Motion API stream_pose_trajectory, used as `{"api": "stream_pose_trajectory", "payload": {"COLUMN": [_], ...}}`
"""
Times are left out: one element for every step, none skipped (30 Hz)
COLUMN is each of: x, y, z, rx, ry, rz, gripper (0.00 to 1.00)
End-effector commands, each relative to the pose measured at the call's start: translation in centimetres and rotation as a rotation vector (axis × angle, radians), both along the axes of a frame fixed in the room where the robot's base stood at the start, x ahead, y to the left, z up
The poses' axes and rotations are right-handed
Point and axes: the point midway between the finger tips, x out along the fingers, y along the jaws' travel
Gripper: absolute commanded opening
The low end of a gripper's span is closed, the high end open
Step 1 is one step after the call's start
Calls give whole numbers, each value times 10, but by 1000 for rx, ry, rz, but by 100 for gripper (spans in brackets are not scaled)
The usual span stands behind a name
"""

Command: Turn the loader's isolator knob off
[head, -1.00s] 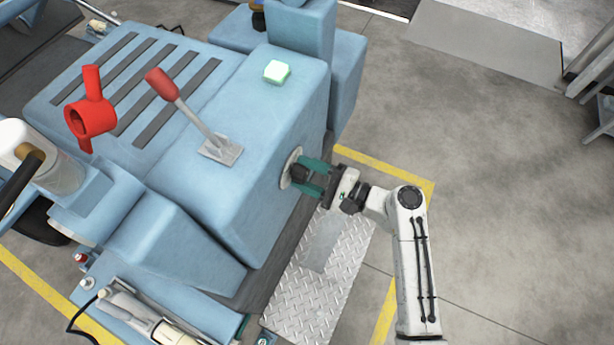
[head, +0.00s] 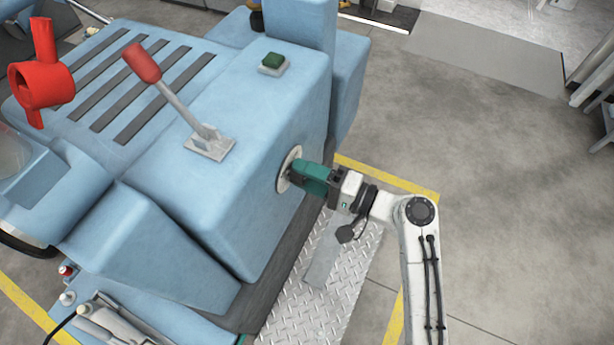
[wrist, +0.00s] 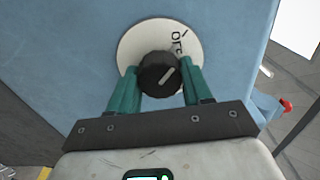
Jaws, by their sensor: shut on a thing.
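The isolator knob (wrist: 158,75) is black and round, with a white pointer line, on a round pale plate on the loader's blue side. In the wrist view the pointer slants to the upper right, toward lettering on the plate that looks like OFF, partly hidden by a finger. My gripper (wrist: 161,82) has its two green fingers on opposite sides of the knob and is shut on it. In the head view my gripper (head: 301,175) reaches the plate (head: 287,168) from the right and hides the knob. The loader (head: 185,195) has a dark green lamp (head: 273,62) on top.
A lever with a red grip (head: 142,62) stands on the loader's top. A red ring-shaped part (head: 40,80) is at the far left. A tread-plate step (head: 318,290) lies below my gripper.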

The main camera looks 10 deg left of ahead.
Motion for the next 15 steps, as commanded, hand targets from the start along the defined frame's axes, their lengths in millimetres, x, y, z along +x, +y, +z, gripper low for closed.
{"api": "stream_pose_trajectory", "payload": {"x": [0,0,0,0,0,0,0,0,0,0,0,0,0,0,0], "y": [0,0,0,0,0,0,0,0,0,0,0,0,0,0,0], "z": [-2,-2,-2,-2,-2,-2,-2,-2,-2,-2,-2,-2,-2,-2,-2], "rx": [-4,-5,-7,-7,-8,-8,-8,-8,-8,-8,-8,-8,-9,-9,-9], "ry": [-4,-7,-9,-11,-13,-14,-14,-14,-14,-14,-14,-14,-14,-14,-14], "rz": [0,0,0,0,0,0,0,0,0,0,0,0,0,0,0], "gripper": [19,19,19,19,19,19,19,19,19,19,19,19,19,19,50]}}
